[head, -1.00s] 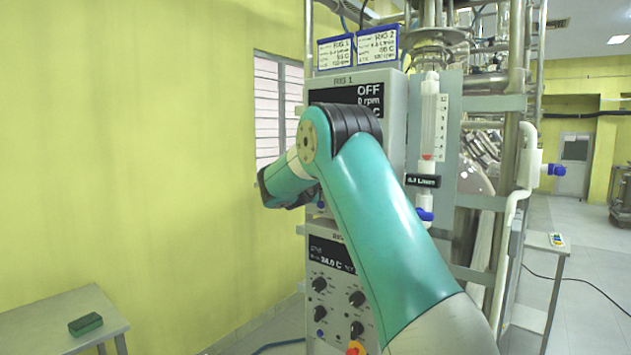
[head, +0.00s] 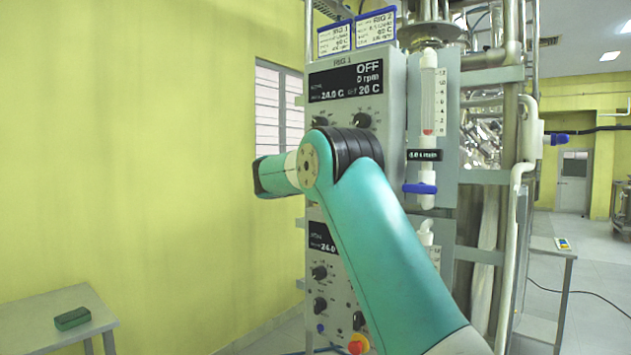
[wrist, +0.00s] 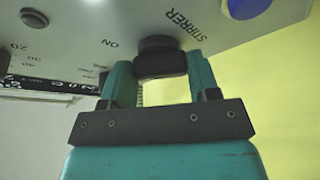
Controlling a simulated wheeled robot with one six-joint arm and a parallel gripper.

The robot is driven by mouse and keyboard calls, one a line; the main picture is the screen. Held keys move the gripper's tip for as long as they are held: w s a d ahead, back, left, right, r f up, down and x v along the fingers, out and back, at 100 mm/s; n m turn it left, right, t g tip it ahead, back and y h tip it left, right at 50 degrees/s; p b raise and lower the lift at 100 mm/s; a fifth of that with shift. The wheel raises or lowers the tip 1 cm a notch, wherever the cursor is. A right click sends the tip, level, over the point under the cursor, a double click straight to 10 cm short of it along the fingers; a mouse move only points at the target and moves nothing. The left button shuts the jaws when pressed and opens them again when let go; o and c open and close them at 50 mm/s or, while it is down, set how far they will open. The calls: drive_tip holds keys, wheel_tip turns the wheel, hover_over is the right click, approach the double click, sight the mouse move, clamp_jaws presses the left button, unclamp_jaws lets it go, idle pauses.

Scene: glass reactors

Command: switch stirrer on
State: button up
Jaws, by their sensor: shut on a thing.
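The stirrer knob (wrist: 160,60) is black and sits on the grey panel under the word STIRRER, with ON printed beside it in the wrist view. My gripper (wrist: 161,72) has a teal finger on each side of the knob and is shut on it. In the head view the RIG 1 panel (head: 396,85) has a display (head: 345,82) reading OFF, 0 rpm and 24.0 C. My arm hides the middle of the panel there, including the gripper's fingers and the stirrer knob.
A second panel (head: 335,275) with several knobs and a red-orange button (head: 357,344) sits below. A flowmeter (head: 428,95) with a blue valve handle (head: 420,188) stands right of RIG 1. A table (head: 40,337) with a green block (head: 72,319) is at lower left.

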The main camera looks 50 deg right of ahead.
drive_tip(key=shift+w+f+m+g+h+b, duration=0.1)
drive_tip(key=shift+m+g+h+b, duration=0.35)
drive_tip(key=shift+m+b, duration=0.85)
drive_tip(key=shift+w+f+m+g+h+b, duration=0.1)
drive_tip(key=shift+m+g+h+b, duration=0.3)
drive_tip(key=shift+m+b, duration=0.9)
drive_tip(key=shift+m+p, duration=0.3)
drive_tip(key=shift+m, duration=0.4)
drive_tip(key=o, duration=0.9)
drive_tip(key=shift+r, duration=0.1)
drive_tip(key=shift+s+a, duration=0.1)
drive_tip(key=b+v, duration=0.6)
drive_tip(key=v, duration=1.1)
drive_tip(key=shift+f, duration=0.25)
drive_tip(key=shift+w+a, duration=0.1)
drive_tip(key=shift+w, duration=0.1)
